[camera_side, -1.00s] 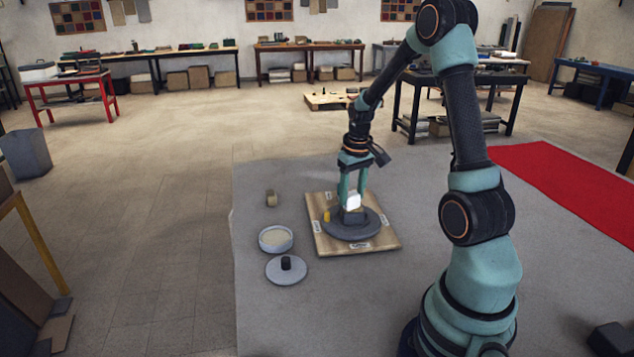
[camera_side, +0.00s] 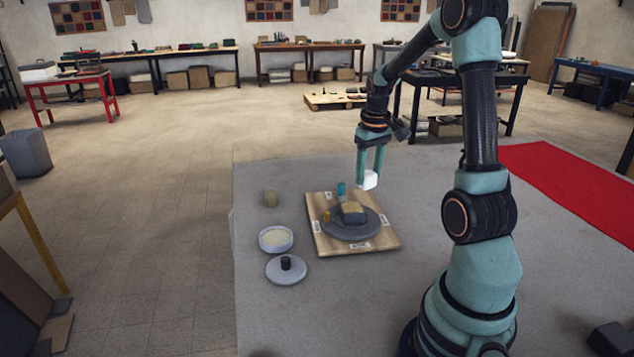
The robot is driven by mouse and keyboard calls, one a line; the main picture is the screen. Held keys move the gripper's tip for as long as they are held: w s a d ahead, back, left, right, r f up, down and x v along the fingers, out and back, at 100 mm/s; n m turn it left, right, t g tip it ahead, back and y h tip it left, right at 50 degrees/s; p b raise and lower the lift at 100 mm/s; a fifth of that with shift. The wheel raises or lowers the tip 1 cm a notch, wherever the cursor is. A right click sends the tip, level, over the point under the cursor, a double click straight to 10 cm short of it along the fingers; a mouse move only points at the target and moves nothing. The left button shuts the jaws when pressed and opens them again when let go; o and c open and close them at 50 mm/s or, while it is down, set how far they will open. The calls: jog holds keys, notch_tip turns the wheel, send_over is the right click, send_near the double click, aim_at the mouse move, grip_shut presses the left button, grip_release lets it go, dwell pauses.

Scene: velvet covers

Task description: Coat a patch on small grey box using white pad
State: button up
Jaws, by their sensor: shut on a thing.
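My gripper (camera_side: 368,181) is shut on the white pad (camera_side: 370,180). It holds the pad in the air, above and to the right of the small grey box, apart from it. The small grey box (camera_side: 353,215) sits on a round grey disc (camera_side: 337,232) on a wooden board. Its top shows a tan, yellowish face, and its sides look dark grey.
The wooden board (camera_side: 384,243) has small white labels and carries a yellow piece (camera_side: 327,216) and a teal piece (camera_side: 341,188).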

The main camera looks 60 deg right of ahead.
jog(key=shift+r, duration=1.15)
